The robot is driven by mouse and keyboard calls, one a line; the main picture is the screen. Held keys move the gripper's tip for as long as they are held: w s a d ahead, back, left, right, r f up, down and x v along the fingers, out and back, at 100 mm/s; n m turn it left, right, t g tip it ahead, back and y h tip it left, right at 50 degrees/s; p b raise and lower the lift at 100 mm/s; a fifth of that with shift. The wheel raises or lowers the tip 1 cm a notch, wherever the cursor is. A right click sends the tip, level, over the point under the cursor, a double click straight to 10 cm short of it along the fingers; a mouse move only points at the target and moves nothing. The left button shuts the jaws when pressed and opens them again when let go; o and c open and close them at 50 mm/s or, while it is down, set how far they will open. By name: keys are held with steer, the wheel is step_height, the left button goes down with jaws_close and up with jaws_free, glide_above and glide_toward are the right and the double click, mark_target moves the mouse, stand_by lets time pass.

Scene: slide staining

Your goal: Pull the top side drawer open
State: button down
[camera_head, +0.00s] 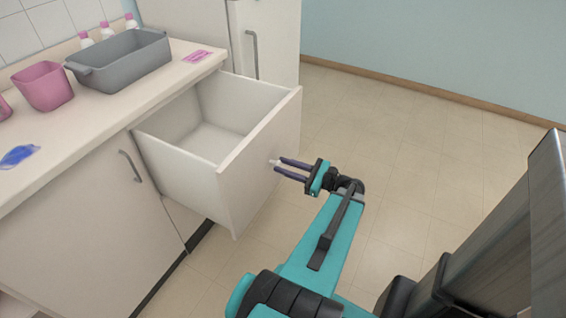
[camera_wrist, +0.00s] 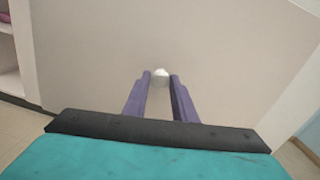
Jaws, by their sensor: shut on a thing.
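The white top side drawer (camera_head: 258,165) stands pulled well out from the counter, and its inside looks empty. A small round pale knob (camera_wrist: 161,76) is on the middle of its front face; it also shows in the head view (camera_head: 274,162). My gripper (camera_head: 280,166) is at the drawer front with its two purple fingers around the knob, shut on it. In the wrist view the fingertips (camera_wrist: 160,78) sit on either side of the knob, against the plain drawer front (camera_wrist: 215,50).
The counter (camera_head: 120,113) holds a grey basin (camera_head: 120,65), a pink tub (camera_head: 43,87), several bottles with pink caps, a pink card (camera_head: 197,56) and a blue item (camera_head: 18,156). A tall white cabinet (camera_head: 270,45) stands behind the drawer. The floor (camera_head: 420,130) to the right is clear.

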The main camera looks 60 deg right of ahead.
steer(key=shift+s, duration=0.15)
steer(key=c, duration=1.5)
jaws_free()
steer(key=shift+o, duration=0.2)
steer(key=shift+s, duration=0.3)
steer(key=s+d, duration=0.1)
steer(key=s, duration=1.2)
steer(key=shift+d, duration=0.3)
